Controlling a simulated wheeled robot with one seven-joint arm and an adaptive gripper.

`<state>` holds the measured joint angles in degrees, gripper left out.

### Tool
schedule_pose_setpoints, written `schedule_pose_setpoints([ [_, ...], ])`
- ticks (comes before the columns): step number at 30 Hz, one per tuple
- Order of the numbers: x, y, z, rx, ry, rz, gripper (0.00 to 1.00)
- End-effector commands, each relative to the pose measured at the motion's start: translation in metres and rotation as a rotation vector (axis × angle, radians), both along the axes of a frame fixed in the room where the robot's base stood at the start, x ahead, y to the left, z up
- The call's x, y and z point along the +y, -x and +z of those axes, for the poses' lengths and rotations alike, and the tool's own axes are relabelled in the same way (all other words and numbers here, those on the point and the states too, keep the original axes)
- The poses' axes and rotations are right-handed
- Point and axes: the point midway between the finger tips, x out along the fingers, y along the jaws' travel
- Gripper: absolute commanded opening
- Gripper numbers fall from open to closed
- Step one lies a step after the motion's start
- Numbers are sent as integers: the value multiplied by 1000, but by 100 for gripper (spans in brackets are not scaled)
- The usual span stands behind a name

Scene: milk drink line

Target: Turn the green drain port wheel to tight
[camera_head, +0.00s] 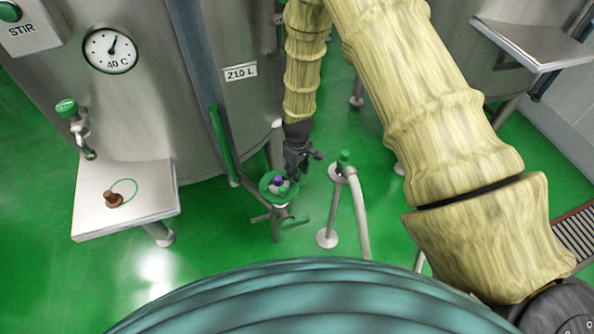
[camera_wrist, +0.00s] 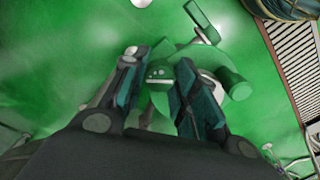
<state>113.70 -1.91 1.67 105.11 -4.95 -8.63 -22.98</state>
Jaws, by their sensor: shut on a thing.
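The green drain port wheel (camera_head: 267,184) sits low in front of the tank, on top of a small metal stand. My gripper (camera_head: 289,176) reaches down onto it from above and covers part of its far side. In the wrist view, the wheel (camera_wrist: 207,62) fills the space between and beyond my fingers. My gripper (camera_wrist: 162,68) is shut on a green part of the wheel, with one finger on each side of it. Small pale marks show on the green part between the fingertips. Whether the wheel is tight cannot be told.
A steel tank (camera_head: 150,110) with a dial (camera_head: 110,50) stands behind and left. A metal shelf (camera_head: 150,195) holds a small brown piece (camera_head: 113,199). A pipe stand with a green cap (camera_head: 345,158) stands close to the wheel's right. Open green floor lies around them.

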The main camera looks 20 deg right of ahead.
Motion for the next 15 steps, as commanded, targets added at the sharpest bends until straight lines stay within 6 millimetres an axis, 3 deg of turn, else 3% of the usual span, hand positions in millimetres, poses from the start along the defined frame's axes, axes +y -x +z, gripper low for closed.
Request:
schedule_pose_setpoints([
  [15, 0, -1, 0, -2, 2, -475, 5],
])
